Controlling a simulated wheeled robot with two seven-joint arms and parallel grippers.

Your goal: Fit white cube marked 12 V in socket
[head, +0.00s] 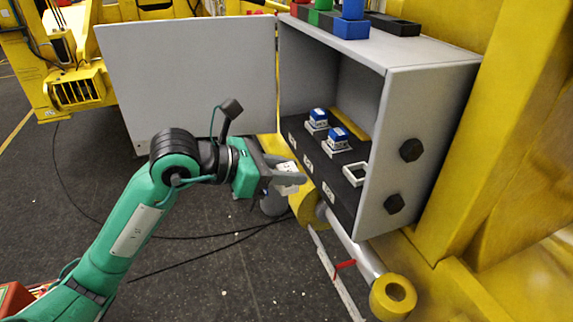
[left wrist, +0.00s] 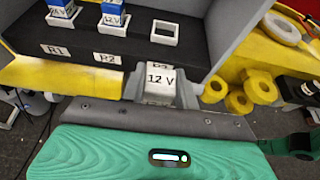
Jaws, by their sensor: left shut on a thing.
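My left gripper (head: 290,177) is shut on the white cube (head: 287,187), in front of the open grey cabinet. In the left wrist view the cube (left wrist: 160,78) reads 12 V, held between the two fingers of the gripper (left wrist: 160,88). An empty square white socket (head: 356,173) sits on the cabinet's dark shelf, at its near right end; it also shows in the left wrist view (left wrist: 165,32). The cube is apart from the socket, outside the shelf's front edge. My right gripper is not in view.
Two blue-topped white blocks (head: 317,119) (head: 337,138) stand in sockets left of the empty one. The cabinet door (head: 190,78) stands open at left. The cabinet's right wall (head: 420,140) borders the empty socket. Coloured blocks (head: 350,26) are on the cabinet top.

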